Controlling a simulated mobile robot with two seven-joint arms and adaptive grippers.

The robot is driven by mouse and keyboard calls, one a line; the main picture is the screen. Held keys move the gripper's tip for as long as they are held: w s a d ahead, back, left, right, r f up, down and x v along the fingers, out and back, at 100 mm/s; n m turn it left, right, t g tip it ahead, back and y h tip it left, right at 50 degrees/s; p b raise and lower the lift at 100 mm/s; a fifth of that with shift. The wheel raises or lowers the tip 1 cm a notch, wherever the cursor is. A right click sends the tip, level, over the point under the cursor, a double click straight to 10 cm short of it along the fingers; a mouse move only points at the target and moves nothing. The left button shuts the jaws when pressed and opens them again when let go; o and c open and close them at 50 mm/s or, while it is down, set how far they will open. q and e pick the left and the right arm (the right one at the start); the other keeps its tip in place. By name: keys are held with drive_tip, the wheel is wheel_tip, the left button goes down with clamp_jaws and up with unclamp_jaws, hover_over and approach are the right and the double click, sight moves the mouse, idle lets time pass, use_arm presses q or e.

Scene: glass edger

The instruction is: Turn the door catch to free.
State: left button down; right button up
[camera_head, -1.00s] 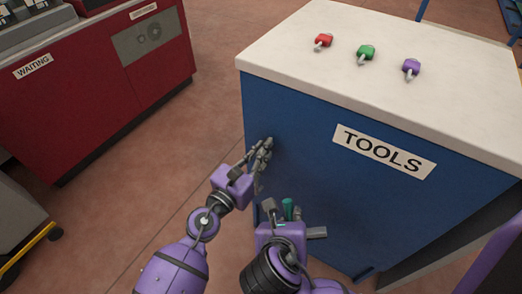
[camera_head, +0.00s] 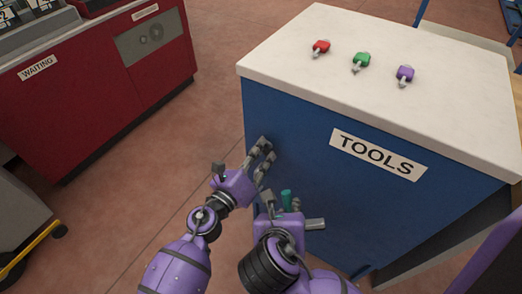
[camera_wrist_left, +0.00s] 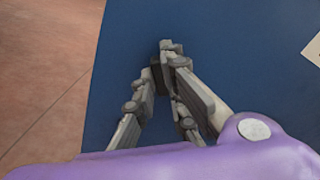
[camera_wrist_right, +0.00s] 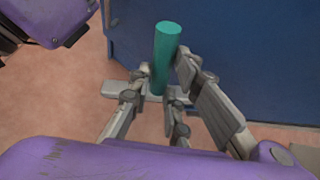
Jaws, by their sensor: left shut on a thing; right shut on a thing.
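The door catch seems to be the small dark piece (camera_wrist_left: 160,66) on the blue cabinet front in the left wrist view; the fingers hide most of it and its angle cannot be told. My left gripper (camera_head: 266,155) is at the cabinet's left edge, with its fingertips shut on that piece (camera_wrist_left: 168,62). My right gripper (camera_wrist_right: 160,92) is shut on a teal cylinder, which stands up between its fingers (camera_wrist_right: 165,50). The teal cylinder (camera_head: 287,199) also shows in the head view, low in front of the cabinet.
The blue TOOLS cabinet (camera_head: 310,180) has a white top (camera_head: 440,100) with a red, a green and a purple small tool. A red WAITING cabinet (camera_head: 90,100) stands at left. Open floor (camera_head: 160,170) lies between them. My two grippers are close together.

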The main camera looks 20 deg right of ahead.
sight(290, 195)
use_arm(q)
drive_tip(key=n+p, duration=0.2)
drive_tip(key=n, duration=0.3)
drive_tip(key=shift+n, duration=0.3)
use_arm(e)
drive_tip(key=r, duration=0.3)
drive_tip(key=shift+w+r, duration=0.1)
drive_tip(key=shift+w, duration=0.2)
use_arm(q)
drive_tip(key=n+p, duration=0.2)
drive_tip(key=n, duration=0.2)
drive_tip(key=shift+n, duration=0.4)
use_arm(e)
drive_tip(key=r, duration=0.2)
drive_tip(key=shift+w+r+t, duration=0.3)
use_arm(q)
drive_tip(key=shift+n, duration=0.3)
use_arm(e)
drive_tip(key=shift+r, duration=0.1)
use_arm(q)
drive_tip(key=c, duration=1.8)
unclamp_jaws()
drive_tip(key=shift+a, duration=0.1)
drive_tip(key=v, duration=1.2)
